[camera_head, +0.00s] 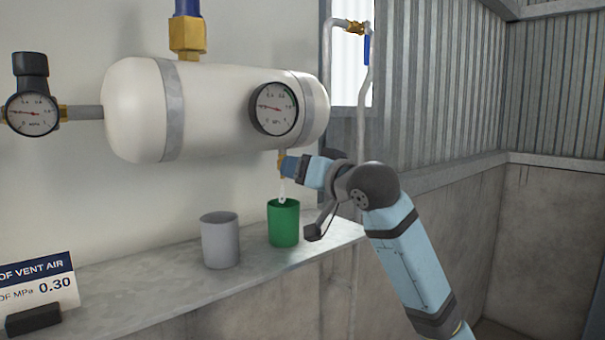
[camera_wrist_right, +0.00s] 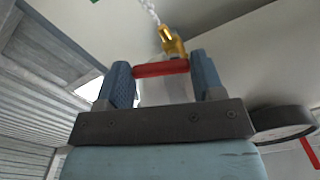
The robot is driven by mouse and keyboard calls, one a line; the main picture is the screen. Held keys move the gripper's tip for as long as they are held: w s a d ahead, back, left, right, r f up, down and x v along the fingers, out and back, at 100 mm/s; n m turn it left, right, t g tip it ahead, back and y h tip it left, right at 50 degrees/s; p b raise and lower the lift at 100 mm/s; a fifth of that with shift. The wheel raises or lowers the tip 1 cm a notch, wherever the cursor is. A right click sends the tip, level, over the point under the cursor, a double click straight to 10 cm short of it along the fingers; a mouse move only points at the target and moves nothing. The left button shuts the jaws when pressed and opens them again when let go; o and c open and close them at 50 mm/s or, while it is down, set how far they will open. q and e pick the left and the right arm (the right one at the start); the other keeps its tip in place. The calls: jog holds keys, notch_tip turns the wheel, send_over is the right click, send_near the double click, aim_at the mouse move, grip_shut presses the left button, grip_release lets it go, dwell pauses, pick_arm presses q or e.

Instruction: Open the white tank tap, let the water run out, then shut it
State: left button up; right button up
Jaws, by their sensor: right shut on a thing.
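The white tank (camera_head: 215,100) is fixed to the wall, with a round dial gauge (camera_head: 273,109) on its front. Its brass tap (camera_head: 282,165) hangs under the right part of the tank. My right gripper (camera_head: 289,166) is at the tap. In the right wrist view the fingers are shut on the tap's red handle (camera_wrist_right: 162,69), beside the brass body. A thin stream of water (camera_head: 282,188) runs from the spout down towards the green cup (camera_head: 284,224) standing below. The water level inside the cup is hidden. My left gripper is out of view.
A grey cup (camera_head: 220,240) stands left of the green cup on the grey ledge (camera_head: 150,290). A second gauge (camera_head: 32,114) is on the left pipe. A blue-handled valve (camera_head: 366,48) is up right.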

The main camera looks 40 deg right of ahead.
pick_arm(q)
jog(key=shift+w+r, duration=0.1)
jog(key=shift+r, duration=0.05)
pick_arm(e)
jog(key=shift+d+r+n, duration=0.1)
jog(key=shift+r+n, duration=0.05)
jog(key=shift+n, duration=0.85)
jog(key=shift+r+n, duration=0.15)
jog(key=shift+n, duration=0.85)
jog(key=o, duration=0.9)
jog(key=shift+s, duration=0.1)
pick_arm(q)
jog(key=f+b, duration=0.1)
jog(key=b, duration=0.1)
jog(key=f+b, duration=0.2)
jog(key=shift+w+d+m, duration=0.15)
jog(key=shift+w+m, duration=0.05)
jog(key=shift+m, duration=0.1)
pick_arm(e)
jog(key=s, duration=0.9)
jog(key=s+d, duration=0.1)
jog(key=s, duration=0.3)
jog(key=shift+s, duration=0.3)
